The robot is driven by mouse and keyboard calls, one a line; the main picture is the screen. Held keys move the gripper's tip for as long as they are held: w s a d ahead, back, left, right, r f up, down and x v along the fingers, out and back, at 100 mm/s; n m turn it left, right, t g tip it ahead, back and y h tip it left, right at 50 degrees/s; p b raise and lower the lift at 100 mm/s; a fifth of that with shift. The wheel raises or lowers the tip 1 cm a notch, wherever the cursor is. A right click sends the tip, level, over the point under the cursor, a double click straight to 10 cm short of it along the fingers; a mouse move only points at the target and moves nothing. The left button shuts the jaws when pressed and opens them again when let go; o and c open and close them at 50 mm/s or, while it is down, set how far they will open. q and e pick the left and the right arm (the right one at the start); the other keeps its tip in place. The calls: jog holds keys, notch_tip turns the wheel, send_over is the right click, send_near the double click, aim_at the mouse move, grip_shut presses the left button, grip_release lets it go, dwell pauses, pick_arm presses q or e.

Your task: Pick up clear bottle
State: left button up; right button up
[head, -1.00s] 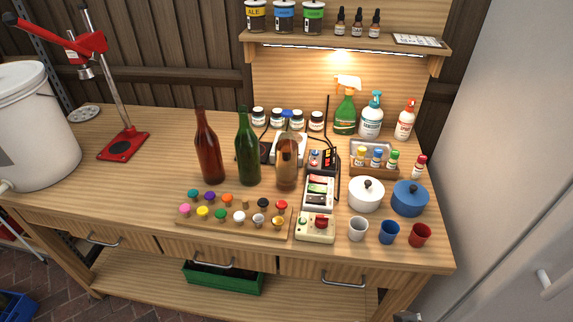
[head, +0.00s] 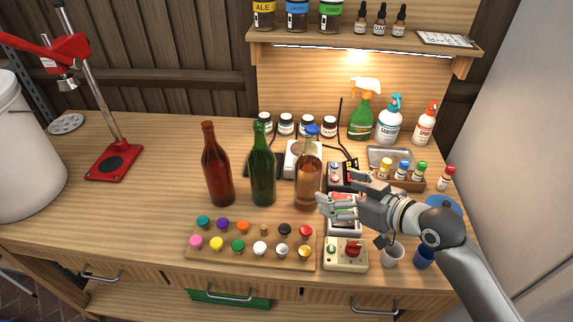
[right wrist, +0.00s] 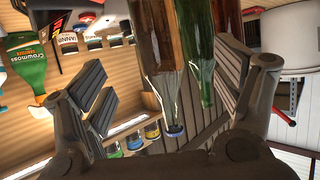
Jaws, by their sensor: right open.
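The clear bottle (head: 308,178) stands upright on the bench and looks brownish against the wood, with a blue cap. It is the rightmost of three bottles, beside the green bottle (head: 263,175) and the red-brown bottle (head: 216,172). My right gripper (head: 337,190) is open and empty, just right of the clear bottle, pointing toward it. The right wrist view appears upside down; there the clear bottle (right wrist: 162,50) shows in the gap between the open fingers (right wrist: 165,92). I cannot tell whether it is fully between the fingertips. My left gripper is not in view.
A board of coloured caps (head: 250,257) lies in front of the bottles. Jars and spray bottles (head: 362,115) line the back.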

aim_at(318, 178)
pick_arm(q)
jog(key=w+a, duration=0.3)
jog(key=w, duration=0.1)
pick_arm(e)
jog(key=shift+w+a+r, duration=0.1)
jog(key=shift+w+a, duration=0.75)
jog(key=shift+w, duration=0.15)
jog(key=p+x, duration=0.1)
jog(key=x, duration=0.1)
jog(key=shift+w+a+f, duration=0.2)
jog(key=shift+w+a, duration=0.05)
jog(key=shift+w+a+f, duration=0.15)
jog(key=shift+w+a, duration=0.3)
jog(key=shift+a, duration=0.05)
jog(key=p+x, duration=0.1)
jog(key=x, duration=0.3)
jog(key=shift+d, duration=0.1)
jog(key=shift+w+a+f, duration=0.1)
jog(key=shift+w+a, duration=0.15)
jog(key=shift+w, duration=0.05)
jog(key=c, duration=1.8)
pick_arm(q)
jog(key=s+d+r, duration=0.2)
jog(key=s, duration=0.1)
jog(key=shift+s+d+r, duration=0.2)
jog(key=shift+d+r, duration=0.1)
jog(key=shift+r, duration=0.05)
